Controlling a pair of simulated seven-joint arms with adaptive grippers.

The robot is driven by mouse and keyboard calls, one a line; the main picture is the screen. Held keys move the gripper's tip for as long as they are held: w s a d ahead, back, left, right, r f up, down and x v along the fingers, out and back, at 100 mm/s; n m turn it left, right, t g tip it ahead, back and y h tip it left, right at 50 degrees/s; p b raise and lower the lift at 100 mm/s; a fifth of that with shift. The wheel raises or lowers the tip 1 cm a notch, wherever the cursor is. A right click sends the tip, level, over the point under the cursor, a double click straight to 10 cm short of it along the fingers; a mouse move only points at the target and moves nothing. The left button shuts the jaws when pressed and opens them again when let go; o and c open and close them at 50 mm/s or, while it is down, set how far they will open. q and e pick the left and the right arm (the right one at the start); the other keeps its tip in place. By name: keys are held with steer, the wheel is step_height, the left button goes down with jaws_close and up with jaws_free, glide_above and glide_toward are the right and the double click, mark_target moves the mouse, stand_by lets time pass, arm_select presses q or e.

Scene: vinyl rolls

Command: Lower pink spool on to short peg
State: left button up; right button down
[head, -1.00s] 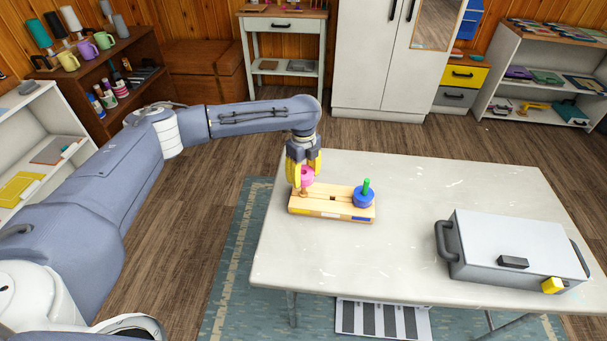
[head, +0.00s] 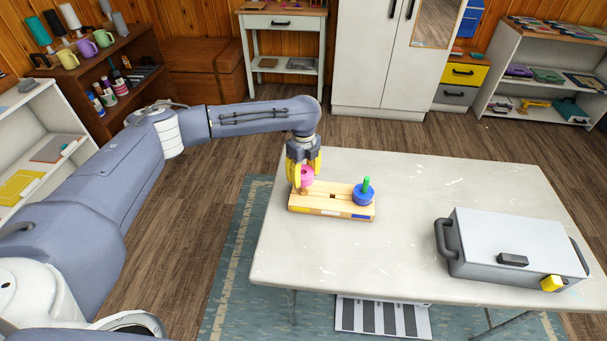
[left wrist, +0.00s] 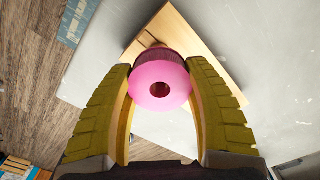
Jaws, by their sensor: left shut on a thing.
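The pink spool (head: 308,175) is held between the yellow fingers of my left gripper (head: 304,172), above the left end of the wooden base (head: 333,207). A short brown peg (head: 303,191) shows just below the spool; I cannot tell whether the spool touches it. In the left wrist view the pink spool (left wrist: 146,76) sits between both fingertips, its dark hole facing the camera. The base (left wrist: 208,62) is behind it and partly hidden. A blue spool (head: 363,197) sits around a green peg (head: 367,183) at the base's right end. My right gripper is not in view.
The base stands on the pale table (head: 400,185) near its far left corner. A grey case (head: 510,245) with dark handles and a yellow block (head: 552,284) at its front are on the right. The table between base and case is clear.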

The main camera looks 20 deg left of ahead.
mark_target(304, 191)
arm_select(q)
steer(key=shift+f, duration=0.15)
steer(key=shift+f, duration=0.6)
steer(key=shift+f, duration=0.25)
steer(key=shift+f, duration=0.65)
stand_by(1.3)
steer(key=shift+f, duration=1.1)
steer(key=o, duration=2.1)
